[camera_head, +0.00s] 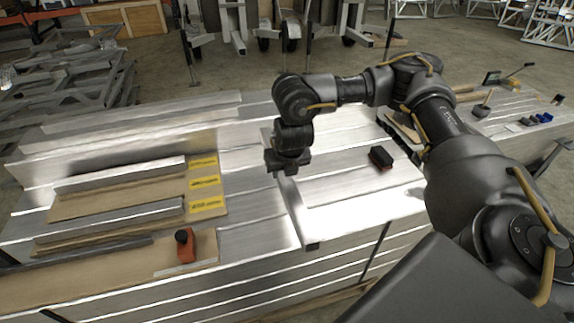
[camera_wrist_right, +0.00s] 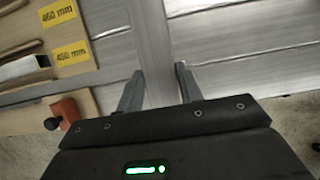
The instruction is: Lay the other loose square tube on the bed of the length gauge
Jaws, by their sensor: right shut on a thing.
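My right gripper (camera_head: 288,168) is shut on a grey square tube (camera_head: 296,210), held at a slant over the aluminium surface; the tube's near end points toward the front edge. In the right wrist view the tube (camera_wrist_right: 155,50) runs between the two fingers (camera_wrist_right: 160,88). I cannot tell whether it touches the surface. To the left lies a wooden board with a red block (camera_head: 185,248), which looks like the length gauge; a dark bar (camera_head: 90,251) lies along its back edge. My left gripper is not in view.
Two square tubes (camera_head: 120,176) (camera_head: 110,220) lie on wooden boards beside yellow length labels (camera_head: 205,182). A black and red device (camera_head: 380,157) sits right of the held tube. Blue and dark small items (camera_head: 535,119) lie at the far right. Bare aluminium surrounds the tube.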

